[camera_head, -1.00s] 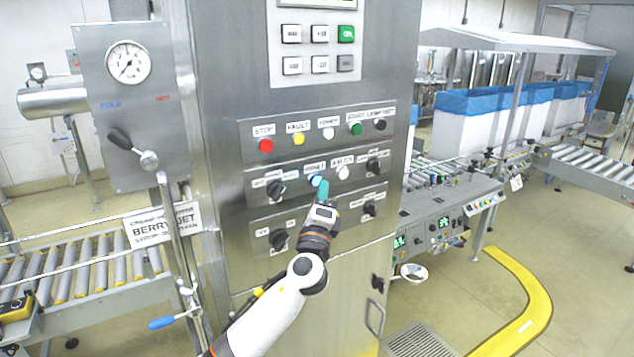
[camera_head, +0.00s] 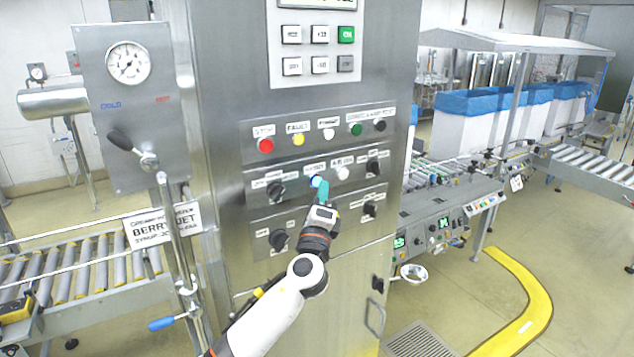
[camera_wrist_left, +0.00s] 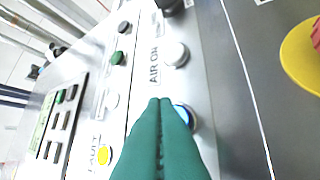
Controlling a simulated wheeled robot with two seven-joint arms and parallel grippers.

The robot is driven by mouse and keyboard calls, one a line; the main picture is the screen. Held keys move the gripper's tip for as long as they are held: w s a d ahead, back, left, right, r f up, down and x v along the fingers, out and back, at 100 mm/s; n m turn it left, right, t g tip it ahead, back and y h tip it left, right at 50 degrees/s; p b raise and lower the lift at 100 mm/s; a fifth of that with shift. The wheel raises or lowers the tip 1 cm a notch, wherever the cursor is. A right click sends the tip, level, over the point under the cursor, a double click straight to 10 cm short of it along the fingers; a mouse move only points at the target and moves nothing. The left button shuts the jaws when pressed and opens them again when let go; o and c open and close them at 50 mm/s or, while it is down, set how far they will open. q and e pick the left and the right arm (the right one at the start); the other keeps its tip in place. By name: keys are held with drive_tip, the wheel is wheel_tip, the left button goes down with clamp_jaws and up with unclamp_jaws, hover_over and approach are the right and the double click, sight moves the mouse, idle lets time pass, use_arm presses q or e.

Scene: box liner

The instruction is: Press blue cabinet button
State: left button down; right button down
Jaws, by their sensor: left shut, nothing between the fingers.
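The blue cabinet button (camera_head: 317,181) is on the middle panel of the steel cabinet, left of a white button (camera_head: 342,172). It looks lit. In the left wrist view the blue button (camera_wrist_left: 187,117) shows beside and partly behind my fingertips. My left gripper (camera_head: 323,184) has teal fingers, shut and empty, with the tips at the button's right edge. In the left wrist view the shut fingers (camera_wrist_left: 160,102) overlap the button's edge. I cannot tell whether they touch it. My right gripper is not in view.
Black knobs (camera_head: 276,190) flank the buttons on the same panel. The row above holds a red button (camera_head: 265,146), a yellow button (camera_head: 298,139) and others. A pressure gauge (camera_head: 128,62) and lever stand left. A roller conveyor (camera_head: 80,270) runs at the left.

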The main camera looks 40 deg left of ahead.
use_arm(q)
drive_tip(key=shift+a, duration=0.15)
idle(0.7)
drive_tip(key=shift+w+a, duration=0.15)
drive_tip(key=shift+a, duration=0.1)
drive_tip(key=shift+w+a+b, duration=0.15)
drive_tip(key=shift+a+b, duration=0.2)
drive_tip(key=shift+b, duration=0.05)
idle(0.6)
idle(0.3)
drive_tip(key=shift+s+d, duration=0.35)
drive_tip(key=shift+d, duration=0.35)
drive_tip(key=shift+d, duration=0.1)
drive_tip(key=shift+s+d+p, duration=0.15)
drive_tip(key=shift+s+d, duration=0.15)
drive_tip(key=shift+d, duration=0.45)
drive_tip(key=shift+s+d+p, duration=0.1)
drive_tip(key=shift+s+d, duration=0.25)
drive_tip(key=shift+d, duration=0.35)
drive_tip(key=shift+s+d+p, duration=0.15)
drive_tip(key=shift+s+d, duration=0.15)
drive_tip(key=shift+d, duration=0.45)
